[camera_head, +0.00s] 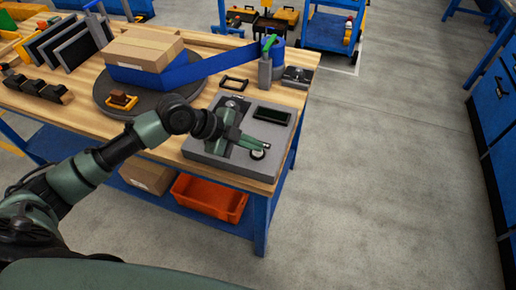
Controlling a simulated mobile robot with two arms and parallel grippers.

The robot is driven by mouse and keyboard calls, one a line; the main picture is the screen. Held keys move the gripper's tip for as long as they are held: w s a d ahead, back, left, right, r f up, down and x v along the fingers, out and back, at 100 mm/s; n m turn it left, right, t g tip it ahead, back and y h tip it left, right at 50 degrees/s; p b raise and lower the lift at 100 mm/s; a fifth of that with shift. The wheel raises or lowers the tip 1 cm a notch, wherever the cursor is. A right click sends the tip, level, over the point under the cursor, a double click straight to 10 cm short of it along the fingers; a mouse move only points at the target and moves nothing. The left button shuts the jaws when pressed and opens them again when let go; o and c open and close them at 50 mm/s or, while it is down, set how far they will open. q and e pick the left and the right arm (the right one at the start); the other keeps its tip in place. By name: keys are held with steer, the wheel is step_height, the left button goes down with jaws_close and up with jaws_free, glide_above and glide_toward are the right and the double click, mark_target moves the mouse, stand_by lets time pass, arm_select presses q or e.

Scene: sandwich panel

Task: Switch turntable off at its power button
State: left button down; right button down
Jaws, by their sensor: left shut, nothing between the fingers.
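The turntable (105,98) is a dark round disc on the wooden workbench at the left. A grey control panel (205,155) lies on the bench's near right corner, with a dark rectangular screen (271,115) on its top. A small round pale-rimmed button (258,155) shows near the panel's front right edge; I cannot tell whether it is pressed. My left gripper (266,147) is shut and empty over the panel, its tips right by this button. I cannot tell whether they touch it. My left arm hides part of the panel and turntable. My right gripper is out of view.
A cardboard box (143,47) sits on the turntable with blue film (205,66) stretched to a roll at the right. A brown item (122,101) lies on the disc's near side. An orange bin (212,196) is below the bench. Floor to the right is clear.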

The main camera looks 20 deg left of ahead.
mark_target(254, 152)
arm_select(q)
step_height(254, 152, up, 6)
steer(key=p, duration=0.5)
steer(key=shift+r, duration=0.1)
stand_by(0.4)
